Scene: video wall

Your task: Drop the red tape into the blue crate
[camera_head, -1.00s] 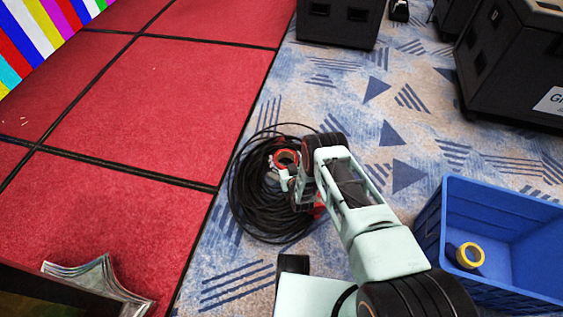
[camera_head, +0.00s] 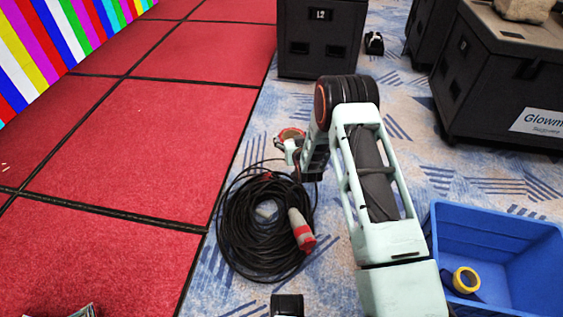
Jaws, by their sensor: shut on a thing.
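The red tape (camera_head: 291,133) is a small roll with a red rim, held at the end of my arm above the far edge of the black cable coil. My gripper (camera_head: 290,144) is shut on it; the fingers are small and partly hidden by my wrist. The blue crate (camera_head: 500,219) stands on the carpet at the lower right, open at the top and well to the right of my gripper. Inside the crate lies a roll with a yellow rim (camera_head: 466,280).
A black cable coil (camera_head: 237,240) with a red and grey plug (camera_head: 301,230) lies on the patterned carpet. Black cases stand at the back (camera_head: 320,45) and right (camera_head: 500,75). Red floor panels (camera_head: 140,140) and a striped screen (camera_head: 50,45) fill the left.

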